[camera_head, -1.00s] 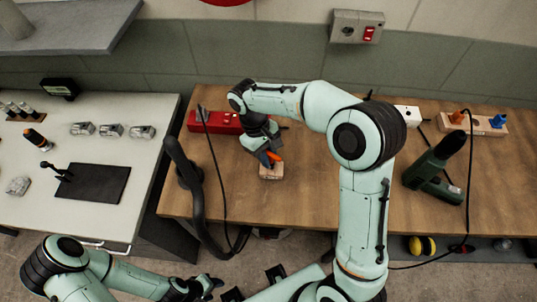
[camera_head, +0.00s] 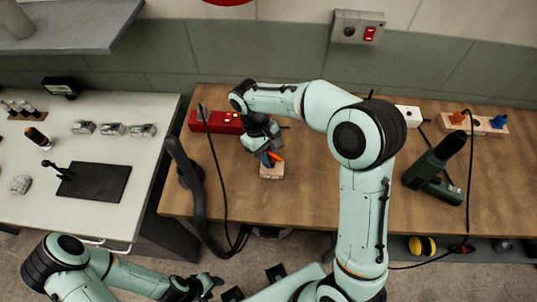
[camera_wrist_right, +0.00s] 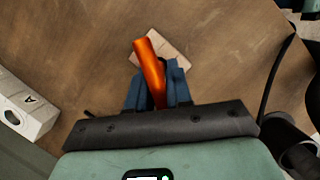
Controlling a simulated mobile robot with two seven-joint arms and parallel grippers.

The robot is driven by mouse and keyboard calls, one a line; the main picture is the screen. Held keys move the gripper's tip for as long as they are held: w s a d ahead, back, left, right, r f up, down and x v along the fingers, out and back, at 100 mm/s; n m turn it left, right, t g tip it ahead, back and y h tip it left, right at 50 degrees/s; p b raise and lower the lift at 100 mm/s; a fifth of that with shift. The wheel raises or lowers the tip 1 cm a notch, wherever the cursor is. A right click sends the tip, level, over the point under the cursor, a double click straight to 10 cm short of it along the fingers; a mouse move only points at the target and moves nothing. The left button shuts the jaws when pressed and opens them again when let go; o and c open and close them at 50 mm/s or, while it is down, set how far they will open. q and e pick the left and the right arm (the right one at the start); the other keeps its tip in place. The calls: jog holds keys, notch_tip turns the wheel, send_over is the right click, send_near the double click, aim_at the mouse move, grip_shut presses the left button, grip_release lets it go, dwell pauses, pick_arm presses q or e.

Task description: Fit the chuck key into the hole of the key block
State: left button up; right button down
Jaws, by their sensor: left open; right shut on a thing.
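The chuck key shows as an orange handle (camera_head: 276,156) in my right gripper (camera_head: 268,158), low over the wooden workbench. In the right wrist view the orange handle (camera_wrist_right: 150,68) stands tilted between the blue fingers (camera_wrist_right: 155,92) of the shut gripper. The key block (camera_head: 271,172) is a small pale wooden block on the bench, right below the gripper. It also shows in the right wrist view (camera_wrist_right: 177,44), partly behind the handle and fingers. The key's tip and the hole are hidden, so I cannot tell whether the tip is in it. My left gripper (camera_head: 207,287) is open and empty, low at the front.
A red box (camera_head: 222,122) sits behind the block. A green drill (camera_head: 436,168) and a rack with orange and blue pieces (camera_head: 485,124) are at the right. A black cable (camera_head: 213,165) hangs left of the block. The bench front beside the block is clear.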

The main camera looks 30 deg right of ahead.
jog(key=shift+f+b, duration=0.35)
jog(key=shift+f, duration=0.45)
jog(key=shift+r, duration=0.15)
